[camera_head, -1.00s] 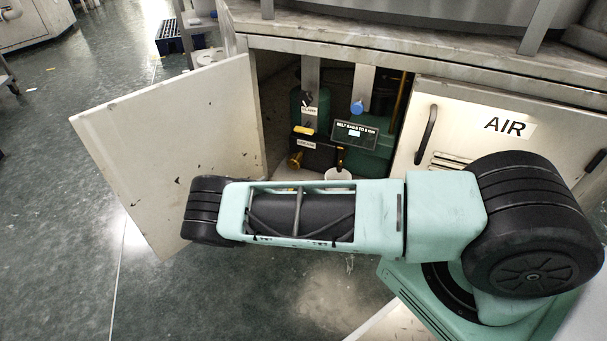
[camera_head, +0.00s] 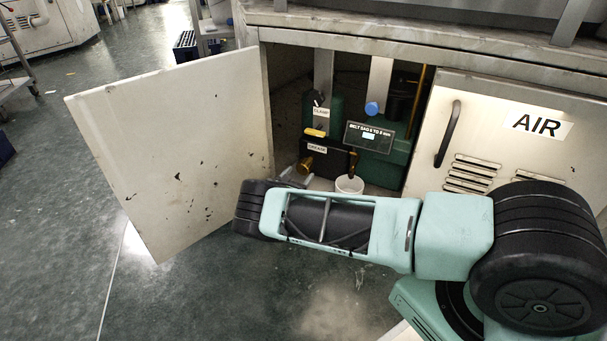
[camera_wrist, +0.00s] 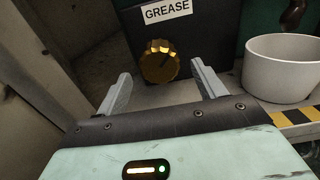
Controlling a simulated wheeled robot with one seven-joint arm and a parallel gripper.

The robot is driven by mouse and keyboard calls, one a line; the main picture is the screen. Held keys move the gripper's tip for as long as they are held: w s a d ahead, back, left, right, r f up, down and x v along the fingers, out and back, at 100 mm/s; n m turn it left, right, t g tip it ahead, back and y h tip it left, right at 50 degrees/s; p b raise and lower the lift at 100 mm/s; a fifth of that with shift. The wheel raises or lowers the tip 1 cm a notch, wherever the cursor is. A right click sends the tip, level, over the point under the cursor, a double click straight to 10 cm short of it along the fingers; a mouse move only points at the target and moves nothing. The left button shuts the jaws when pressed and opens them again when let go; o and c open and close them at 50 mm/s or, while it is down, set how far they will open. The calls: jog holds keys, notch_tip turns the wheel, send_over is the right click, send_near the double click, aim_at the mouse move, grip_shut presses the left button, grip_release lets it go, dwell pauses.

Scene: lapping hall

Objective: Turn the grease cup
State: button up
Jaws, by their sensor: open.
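The grease cup (camera_wrist: 159,62) is a round, ribbed brass knob on a dark block under a label reading GREASE. In the head view it shows small (camera_head: 305,166) inside the open cabinet. In the wrist view my gripper (camera_wrist: 160,82) is open, its two grey fingers apart. The knob appears between and beyond the fingertips, and no contact shows. In the head view my arm covers the area below the knob, and the gripper is only partly visible.
A white cup (camera_wrist: 282,68) stands right of the grease block, near a yellow-black striped edge (camera_wrist: 300,120). The open cabinet door (camera_head: 180,150) is on the left. A closed panel marked AIR (camera_head: 520,145) is on the right. A blue knob (camera_head: 373,108) sits above.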

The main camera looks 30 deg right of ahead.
aim_at(302, 171)
jog(key=shift+b+x, duration=0.7)
jog(key=shift+x, duration=1.6)
jog(key=c, duration=1)
jog(key=shift+o, duration=0.2)
jog(key=m+p, duration=0.1)
jog(key=m, duration=0.3)
jog(key=shift+a, duration=0.1)
jog(key=shift+m, duration=2.3)
